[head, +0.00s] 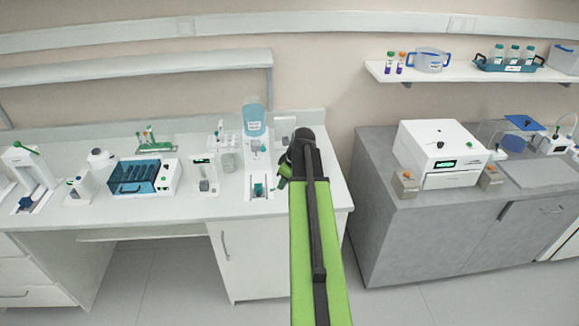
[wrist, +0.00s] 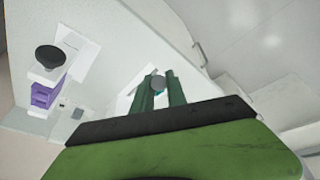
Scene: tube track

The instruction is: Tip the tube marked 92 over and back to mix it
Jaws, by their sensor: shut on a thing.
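In the wrist view, a small tube (wrist: 158,84) with a round grey top and a bit of blue below it sits between the two green fingers of my gripper (wrist: 160,79). The gripper is shut on it. No marking can be read, so I cannot tell whether it bears 92. The tube's lower part is hidden by the fingers and wrist. In the head view, my gripper (head: 284,173) shows as a green piece left of my arm, over the right end of the white bench; the tube does not show there.
The white bench (head: 325,198) carries a blue-topped dispenser (head: 255,122), a blue-fronted box (head: 140,180) and a green tube rack (head: 154,146). Right of a gap, a grey counter (head: 375,215) holds a white machine (head: 440,150). A wall shelf (head: 440,76) holds two orange- and green-capped tubes.

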